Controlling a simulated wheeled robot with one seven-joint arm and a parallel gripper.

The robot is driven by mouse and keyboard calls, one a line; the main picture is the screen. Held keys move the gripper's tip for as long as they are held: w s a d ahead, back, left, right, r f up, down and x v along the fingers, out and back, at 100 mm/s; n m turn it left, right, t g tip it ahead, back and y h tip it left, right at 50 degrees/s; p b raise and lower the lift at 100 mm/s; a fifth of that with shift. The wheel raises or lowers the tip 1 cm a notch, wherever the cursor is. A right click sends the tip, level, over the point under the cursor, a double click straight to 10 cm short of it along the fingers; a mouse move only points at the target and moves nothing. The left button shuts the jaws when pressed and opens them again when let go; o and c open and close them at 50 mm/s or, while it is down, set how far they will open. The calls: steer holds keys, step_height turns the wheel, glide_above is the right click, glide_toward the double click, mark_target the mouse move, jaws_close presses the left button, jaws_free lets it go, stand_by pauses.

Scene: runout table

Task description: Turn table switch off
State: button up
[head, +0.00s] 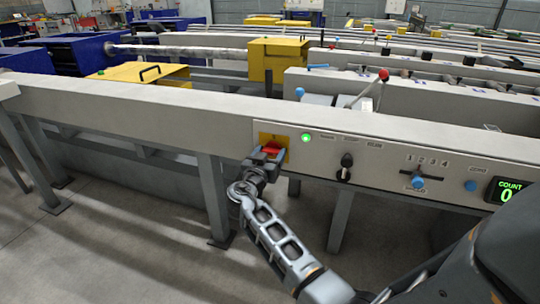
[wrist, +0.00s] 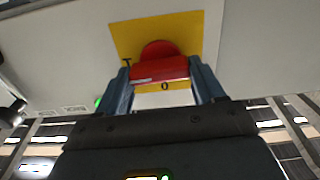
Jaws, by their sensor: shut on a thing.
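The table switch is a red rotary handle (head: 271,148) on a yellow plate (head: 264,138), set at the left end of the grey control panel. My gripper (head: 268,154) is at the switch and shut on its red handle. In the wrist view the red handle (wrist: 160,69) sits between the two fingers of my gripper (wrist: 162,74), its bar running across. An "I" mark and a "0" mark show on the yellow plate (wrist: 190,27) there, the "I" left of the handle and the "0" below it. A green lamp (head: 306,138) beside the switch is lit.
To the right on the panel are a black selector knob (head: 346,161), a blue-knobbed slider (head: 418,182), a blue button (head: 470,186) and a counter display (head: 503,191). Table legs (head: 214,197) stand beneath the long beam. The floor in front is clear at the left.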

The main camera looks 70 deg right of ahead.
steer(key=n+b, duration=0.1)
steer(key=n, duration=0.2)
steer(key=shift+w+n, duration=0.1)
steer(key=shift+n, duration=0.3)
steer(key=n, duration=0.4)
steer(key=shift+r+n, duration=0.1)
steer(key=shift+n, duration=0.2)
steer(key=n+p, duration=0.1)
steer(key=n, duration=0.3)
steer(key=shift+w+n, duration=0.15)
steer(key=shift+n, duration=0.15)
steer(key=shift+w+n+p, duration=0.1)
steer(key=shift+n+p, duration=0.65)
steer(key=shift+n, duration=1.45)
steer(key=o, duration=1)
steer(key=shift+d, duration=0.1)
steer(key=shift+o, duration=0.2)
steer(key=shift+f, duration=0.2)
steer(key=a, duration=0.8)
steer(key=shift+s, duration=0.35)
